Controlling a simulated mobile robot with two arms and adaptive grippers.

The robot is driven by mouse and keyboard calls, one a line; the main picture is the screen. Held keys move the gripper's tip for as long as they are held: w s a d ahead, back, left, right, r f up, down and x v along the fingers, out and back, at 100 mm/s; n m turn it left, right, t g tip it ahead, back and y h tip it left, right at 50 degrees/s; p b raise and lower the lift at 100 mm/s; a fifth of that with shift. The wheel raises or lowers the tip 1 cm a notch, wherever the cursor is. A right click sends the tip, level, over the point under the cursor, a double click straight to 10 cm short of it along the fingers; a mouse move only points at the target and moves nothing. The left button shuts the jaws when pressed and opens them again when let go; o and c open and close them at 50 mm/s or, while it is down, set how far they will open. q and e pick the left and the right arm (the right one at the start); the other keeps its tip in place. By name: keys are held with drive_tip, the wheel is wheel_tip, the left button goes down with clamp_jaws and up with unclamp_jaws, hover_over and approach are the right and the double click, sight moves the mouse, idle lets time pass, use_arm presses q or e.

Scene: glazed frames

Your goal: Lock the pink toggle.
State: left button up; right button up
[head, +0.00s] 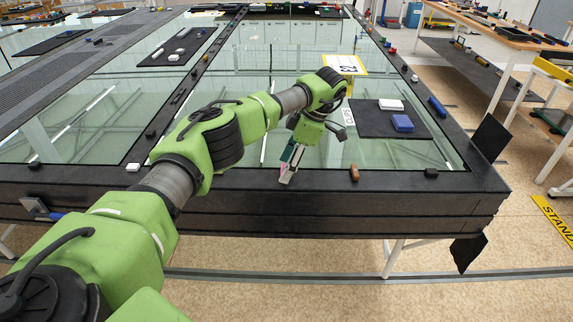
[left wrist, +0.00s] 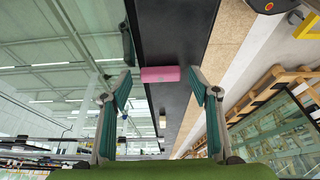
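The pink toggle (left wrist: 159,74) is a small pink block on the black frame rail (left wrist: 172,40) beside the glass. In the left wrist view it lies crosswise, ahead of and between the fingertips. My left gripper (left wrist: 160,88) is open, with one finger on each side of the toggle's line; I cannot tell whether either finger touches it. In the head view my left gripper (head: 288,166) points down at the near rail, and only a bit of pink shows by its fingers. My right gripper is not in view.
On the near rail, an orange-brown toggle (head: 354,173) and a black one (head: 431,173) sit to the right, and a white one (head: 133,167) to the left. A dark mat (head: 372,124) with white and blue boxes lies on the glass. A yellow-edged sign (head: 345,65) stands behind my arm.

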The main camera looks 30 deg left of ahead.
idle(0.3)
use_arm(q)
drive_tip(key=v, duration=1.2)
drive_tip(key=shift+d+f, duration=0.1)
